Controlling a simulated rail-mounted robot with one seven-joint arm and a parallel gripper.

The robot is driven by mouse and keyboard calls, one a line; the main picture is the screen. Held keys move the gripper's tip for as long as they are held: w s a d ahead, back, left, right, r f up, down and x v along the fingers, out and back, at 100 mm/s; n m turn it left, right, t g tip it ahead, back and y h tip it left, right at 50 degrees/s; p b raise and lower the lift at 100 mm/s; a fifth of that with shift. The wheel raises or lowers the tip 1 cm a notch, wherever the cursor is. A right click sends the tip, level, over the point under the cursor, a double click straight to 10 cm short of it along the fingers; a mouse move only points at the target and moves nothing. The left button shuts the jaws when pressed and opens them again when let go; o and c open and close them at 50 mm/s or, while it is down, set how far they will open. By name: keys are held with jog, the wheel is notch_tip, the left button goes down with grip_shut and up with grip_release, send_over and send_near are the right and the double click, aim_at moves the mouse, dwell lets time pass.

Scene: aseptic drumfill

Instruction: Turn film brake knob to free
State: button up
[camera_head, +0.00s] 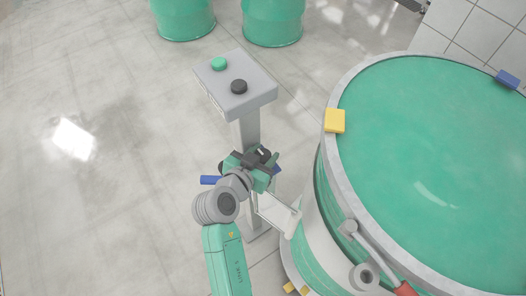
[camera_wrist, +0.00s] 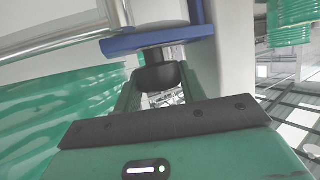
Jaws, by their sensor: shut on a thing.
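In the wrist view a dark round knob (camera_wrist: 158,76) sits below a blue plate (camera_wrist: 158,40), between the two fingers of my gripper (camera_wrist: 160,88). My gripper appears shut on this knob, with a finger at each side. Any marking on the knob and its turn position cannot be read. In the head view my gripper (camera_head: 262,160) is beside the grey post, left of the large green drum, and it hides the knob there.
A grey pedestal box (camera_head: 236,84) with a green button (camera_head: 219,64) and a black button (camera_head: 239,87) stands just beyond my gripper. The large green-topped drum (camera_head: 430,150) fills the right. A white bracket (camera_head: 279,214) lies close below the gripper. Floor at left is clear.

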jog(key=n+y+p, duration=0.2)
jog(key=p, duration=0.2)
jog(key=r+n+t+y+p, duration=0.1)
jog(key=n+y+p, duration=0.1)
jog(key=p, duration=0.1)
jog(key=shift+d+r+p, duration=0.1)
jog(key=shift+r+p, duration=0.05)
jog(key=shift+p, duration=0.2)
jog(key=y+p, duration=0.1)
jog(key=n+y+p, duration=0.1)
jog(key=shift+f+n+t+y, duration=0.25)
jog(key=shift+n+t+y, duration=0.05)
jog(key=shift+t, duration=0.1)
jog(key=shift+f+n+y+b, duration=0.3)
jog(key=shift+n+y, duration=0.2)
jog(key=shift+y, duration=0.1)
jog(key=shift+f+n+y+b, duration=0.3)
jog(key=shift+n+y, duration=0.2)
jog(key=shift+y, duration=0.1)
jog(key=shift+n+y+b, duration=0.5)
jog(key=shift+n+b, duration=0.1)
jog(key=shift+b, duration=0.35)
jog(key=shift+n+g+y+b, duration=0.3)
jog(key=shift+y+b, duration=0.1)
jog(key=shift+b, duration=0.15)
jog(key=shift+r, duration=0.2)
jog(key=o, duration=1)
jog(key=shift+c, duration=0.2)
